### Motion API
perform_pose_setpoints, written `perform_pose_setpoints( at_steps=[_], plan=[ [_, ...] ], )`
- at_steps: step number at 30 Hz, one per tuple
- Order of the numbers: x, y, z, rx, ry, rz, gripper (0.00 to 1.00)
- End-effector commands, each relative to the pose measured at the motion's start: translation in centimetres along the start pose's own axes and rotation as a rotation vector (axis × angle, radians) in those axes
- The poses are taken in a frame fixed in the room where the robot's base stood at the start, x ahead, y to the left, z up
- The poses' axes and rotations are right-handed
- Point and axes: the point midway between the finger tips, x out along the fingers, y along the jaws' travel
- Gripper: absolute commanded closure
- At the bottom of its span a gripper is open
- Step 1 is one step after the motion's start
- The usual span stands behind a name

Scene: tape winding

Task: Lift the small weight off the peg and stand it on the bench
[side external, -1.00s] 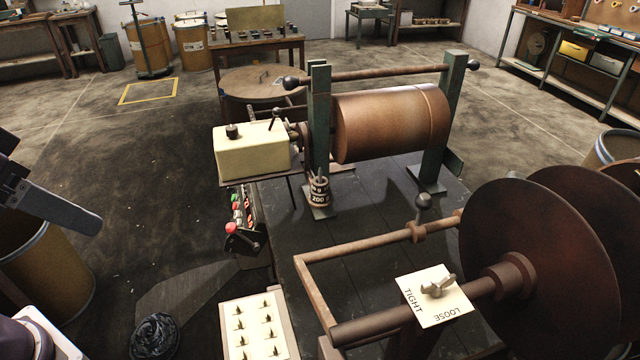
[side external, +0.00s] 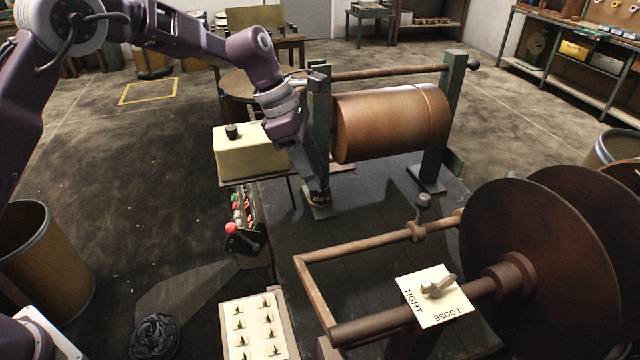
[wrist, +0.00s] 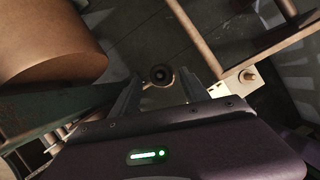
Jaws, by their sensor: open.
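The weights, labelled "200 g" on the lower one (side external: 320,199), stand at the foot of the near green post in the side view. My gripper (side external: 316,182) points down right over them and hides the upper part of the stack and the peg. In the wrist view a round dark weight (wrist: 160,75) is seen from above between my open fingers (wrist: 161,88). I cannot tell whether either finger touches it. The bare bench top (side external: 375,215) spreads to the right of the weights.
The green post (side external: 320,120) rises close beside my gripper, with a copper-coloured roll (side external: 385,125) to its right. A cream box (side external: 245,160) is to the left. A rusty bar frame (side external: 370,240) crosses the bench in front.

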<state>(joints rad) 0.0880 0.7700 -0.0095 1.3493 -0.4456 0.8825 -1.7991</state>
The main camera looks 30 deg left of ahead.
Motion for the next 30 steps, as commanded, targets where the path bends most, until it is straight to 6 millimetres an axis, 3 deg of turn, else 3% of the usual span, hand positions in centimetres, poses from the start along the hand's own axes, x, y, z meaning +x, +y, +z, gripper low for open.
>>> perform_pose_setpoints(
  at_steps=[4,11,19,27,30],
  plan=[
    [2.1,0.0,0.0,0.001,0.000,-0.001,0.47],
    [2.4,0.0,0.0,0.003,0.000,0.001,0.47],
    [2.3,0.0,0.0,0.003,0.001,0.001,1.00],
    [2.3,0.0,0.0,0.003,0.000,0.002,1.00],
    [1.2,0.0,0.5,0.006,-0.002,0.004,1.00]
  ],
)
